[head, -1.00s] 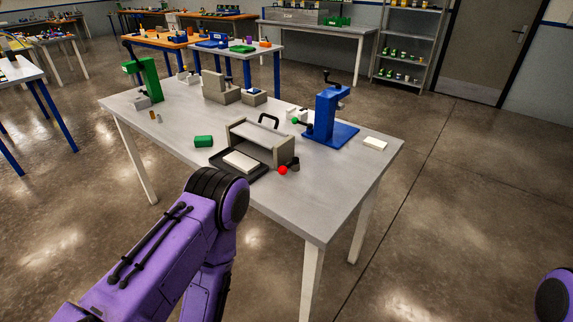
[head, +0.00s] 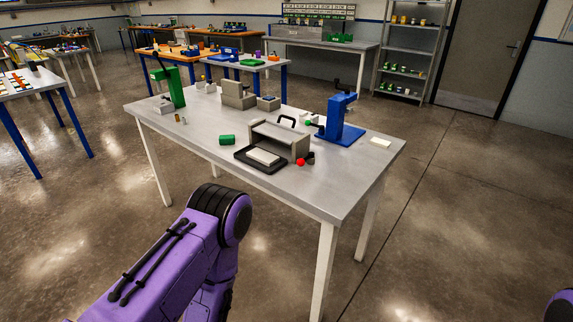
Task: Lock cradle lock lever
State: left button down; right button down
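A grey box-like frame with a black handle (head: 279,137) stands on the worktable (head: 200,140), with a black tray (head: 246,160) holding a pale block (head: 263,156) at its front. A lever with a red ball knob (head: 301,161) sits at the frame's right front corner. A green ball knob (head: 308,122) shows behind, beside the blue press (head: 341,121). I cannot tell for sure which knob belongs to the cradle lock lever. My purple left arm is low in front of the table, apart from it. Both my grippers are out of view; only a bit of my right arm shows at the lower right.
A green press (head: 174,84), a grey block fixture (head: 236,95), a green block (head: 227,140) and a cream block (head: 380,142) also stand on the table. Open floor (head: 450,230) lies to the right. Other benches and a shelf (head: 408,60) are behind.

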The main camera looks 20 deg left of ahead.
aim_at(301, 162)
jog(key=u, duration=1.2)
jog(key=i, duration=0.65)
jog(key=z, duration=1.05)
